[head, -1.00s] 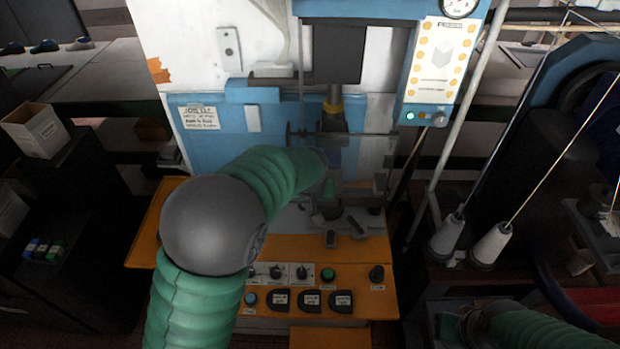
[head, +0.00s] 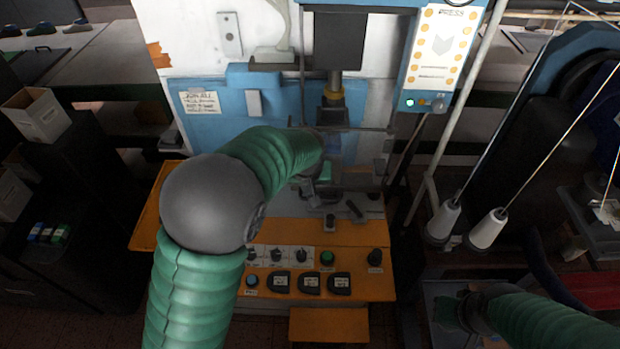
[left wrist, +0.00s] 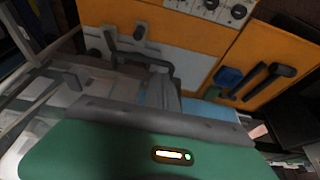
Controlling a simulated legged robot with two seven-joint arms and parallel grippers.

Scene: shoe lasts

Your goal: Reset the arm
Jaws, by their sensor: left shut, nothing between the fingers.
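My left arm, green and ribbed, reaches across the orange control panel (head: 290,238) in the head view. My left gripper (head: 325,172) is at its end, in front of the press's work area, partly hidden by the arm. It is shut and holds nothing. In the left wrist view its green body with a small light fills the bottom, and its grey fingers (left wrist: 172,105) point toward the machine's grey parts. My right gripper (head: 450,318) is low at the right, dark, and its fingers cannot be made out.
The blue and white press (head: 210,140) stands straight ahead, with a dark ram above the left gripper. Buttons and knobs line the orange panel. White thread cones (head: 488,228) stand at the right. Dark shelving with a white box (head: 37,115) stands at the left.

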